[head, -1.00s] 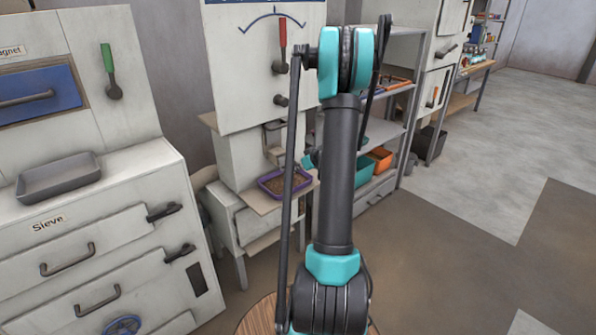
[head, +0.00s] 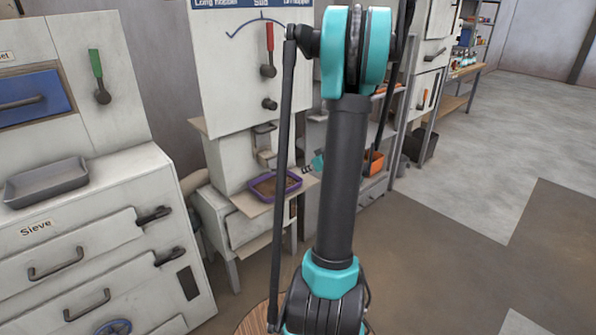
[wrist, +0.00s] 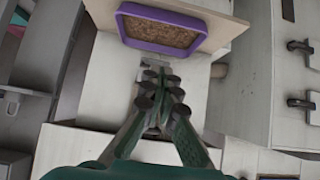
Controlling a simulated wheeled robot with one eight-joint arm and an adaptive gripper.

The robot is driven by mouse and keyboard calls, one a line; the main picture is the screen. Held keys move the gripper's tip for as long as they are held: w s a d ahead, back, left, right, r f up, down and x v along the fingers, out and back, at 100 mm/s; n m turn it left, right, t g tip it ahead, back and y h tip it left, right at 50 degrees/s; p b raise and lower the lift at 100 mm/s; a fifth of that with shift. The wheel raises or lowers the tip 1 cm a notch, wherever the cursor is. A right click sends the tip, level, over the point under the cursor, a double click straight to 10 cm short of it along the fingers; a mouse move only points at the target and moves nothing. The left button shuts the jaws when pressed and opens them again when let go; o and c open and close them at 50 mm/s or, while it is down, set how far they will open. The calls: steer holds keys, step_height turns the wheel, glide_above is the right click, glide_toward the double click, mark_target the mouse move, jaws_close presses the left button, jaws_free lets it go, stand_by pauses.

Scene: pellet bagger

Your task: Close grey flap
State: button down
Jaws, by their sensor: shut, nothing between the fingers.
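A small grey metal piece (head: 264,142) sticks out from the front of the white bagger, above a purple tray (head: 272,186). It looks like the grey flap at the spout; I cannot tell its exact angle. My gripper (head: 308,168) is just right of the tray, partly hidden behind my own arm. In the wrist view, my gripper's fingers (wrist: 158,88) are together and empty. They point toward the pale machine surface just below the purple tray (wrist: 160,30), which holds brown pellets. I cannot make out the flap clearly in the wrist view.
The tray sits on a wooden board (wrist: 225,30). A red-handled lever (head: 269,50) is on the panel above the spout. The sieve cabinet (head: 90,245), with black handles, stands to the left. Shelves with an orange bin (head: 373,162) are to the right. Open floor (head: 450,260) lies further right.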

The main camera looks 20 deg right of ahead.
step_height(320, 180, up, 4)
glide_toward(283, 168)
steer(key=shift+t, duration=0.4)
steer(key=x, duration=0.7)
steer(key=shift+s+f, duration=0.2)
steer(key=shift+s, duration=0.05)
steer(key=f, duration=0.1)
steer(key=w+f, duration=0.1)
steer(key=f, duration=0.1)
steer(key=shift+a+f, duration=0.2)
steer(key=shift+f, duration=0.15)
